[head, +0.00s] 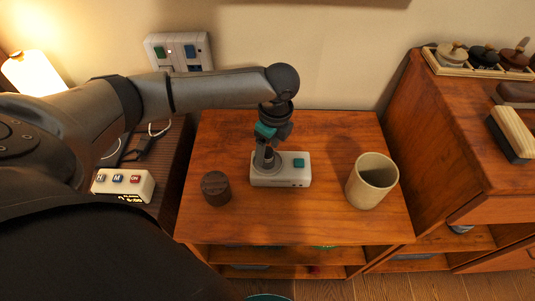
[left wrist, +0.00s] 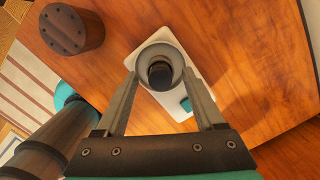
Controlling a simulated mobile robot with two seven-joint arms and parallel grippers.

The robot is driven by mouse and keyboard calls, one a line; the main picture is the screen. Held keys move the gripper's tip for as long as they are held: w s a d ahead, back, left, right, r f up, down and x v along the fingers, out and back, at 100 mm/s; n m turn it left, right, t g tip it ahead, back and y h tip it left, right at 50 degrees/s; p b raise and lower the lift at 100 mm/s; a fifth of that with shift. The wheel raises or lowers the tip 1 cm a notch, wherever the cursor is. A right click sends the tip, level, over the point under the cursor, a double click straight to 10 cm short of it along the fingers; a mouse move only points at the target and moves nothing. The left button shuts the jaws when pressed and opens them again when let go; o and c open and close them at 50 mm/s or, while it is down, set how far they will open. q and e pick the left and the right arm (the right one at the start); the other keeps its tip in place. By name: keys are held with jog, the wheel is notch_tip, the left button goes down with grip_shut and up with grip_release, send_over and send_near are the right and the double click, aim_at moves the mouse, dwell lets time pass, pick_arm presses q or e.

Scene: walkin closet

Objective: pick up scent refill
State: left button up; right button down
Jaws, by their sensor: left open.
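A small white device (head: 295,179) with a teal button sits on the wooden cabinet top. In the left wrist view the white device (left wrist: 177,103) has a round grey collar (left wrist: 147,54) with a small dark cylinder, which looks like the scent refill (left wrist: 160,75), standing in it. My left gripper (head: 264,164) points down over the device. In the left wrist view its fingers (left wrist: 161,76) are open, one on each side of the dark cylinder; I cannot tell whether they touch it. The arm partly hides the cylinder in the head view. My right gripper is not in view.
A dark brown round piece with holes in its top (head: 216,188) stands left of the device. A beige cup (head: 371,181) stands to the right. A white box with buttons (head: 123,185) lies further left, and a higher cabinet (head: 440,130) bounds the right.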

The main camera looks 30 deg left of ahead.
aim_at(268, 151)
pick_arm(q)
grip_shut()
dwell(0.4)
jog(key=shift+r, duration=0.15)
